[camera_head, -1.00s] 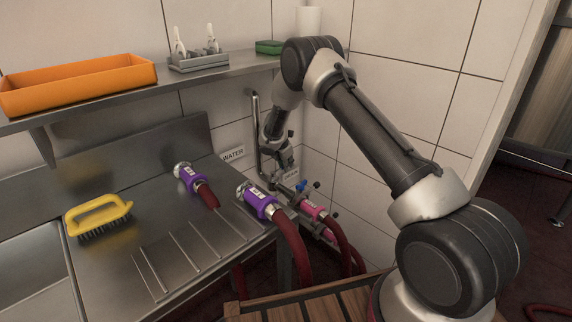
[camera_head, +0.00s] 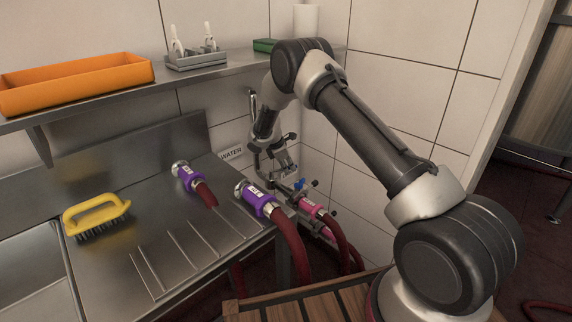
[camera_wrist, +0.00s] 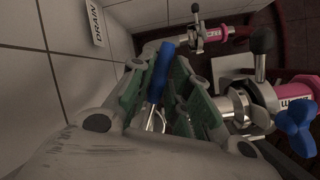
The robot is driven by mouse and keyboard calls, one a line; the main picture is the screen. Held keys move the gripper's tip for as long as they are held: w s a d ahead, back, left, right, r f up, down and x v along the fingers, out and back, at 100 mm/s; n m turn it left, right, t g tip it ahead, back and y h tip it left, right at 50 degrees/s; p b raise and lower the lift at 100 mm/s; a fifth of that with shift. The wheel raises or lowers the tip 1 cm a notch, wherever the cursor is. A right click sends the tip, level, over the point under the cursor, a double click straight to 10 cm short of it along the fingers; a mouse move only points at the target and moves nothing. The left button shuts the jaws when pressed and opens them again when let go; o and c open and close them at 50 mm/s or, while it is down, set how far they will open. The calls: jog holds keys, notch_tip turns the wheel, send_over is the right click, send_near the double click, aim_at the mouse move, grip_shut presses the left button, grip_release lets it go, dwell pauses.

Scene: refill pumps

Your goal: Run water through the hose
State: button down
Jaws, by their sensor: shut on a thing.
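My gripper (camera_wrist: 160,95) has green-lined fingers shut on a blue lever handle (camera_wrist: 158,72), seen in the wrist view. In the head view my gripper (camera_head: 275,162) is by the upright steel pipe (camera_head: 252,104), near the WATER label (camera_head: 231,153); the held lever cannot be made out there. A pink hose coupling (camera_head: 312,208) with a dark red hose is just below right of my gripper. It also shows in the wrist view (camera_wrist: 270,98), next to a blue wing handle (camera_wrist: 295,128). A second pink coupling (camera_wrist: 222,33) has a black-knobbed lever.
Two purple-collared hose ends (camera_head: 188,179) (camera_head: 258,201) lie on the steel counter (camera_head: 150,235) beside a yellow brush (camera_head: 97,215). An orange bin (camera_head: 75,82) stands on the shelf above. A DRAIN label (camera_wrist: 95,22) is on the tiled wall.

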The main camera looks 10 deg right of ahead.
jog(key=s+m+g, duration=0.1)
jog(key=m, duration=0.2)
jog(key=s+a+m+g, duration=0.1)
jog(key=s+m, duration=0.1)
jog(key=m, duration=0.1)
jog(key=s+a+m+g, duration=0.1)
jog(key=s+m+g, duration=0.1)
jog(key=m, duration=0.1)
jog(key=shift+s+a+m, duration=0.1)
jog(key=shift+m, duration=0.2)
jog(key=shift+s+a+m+g, duration=0.45)
jog(key=shift+a+m+g, duration=0.1)
jog(key=shift+m, duration=0.65)
jog(key=c, duration=1.3)
grip_release()
jog(key=shift+a+r, duration=0.1)
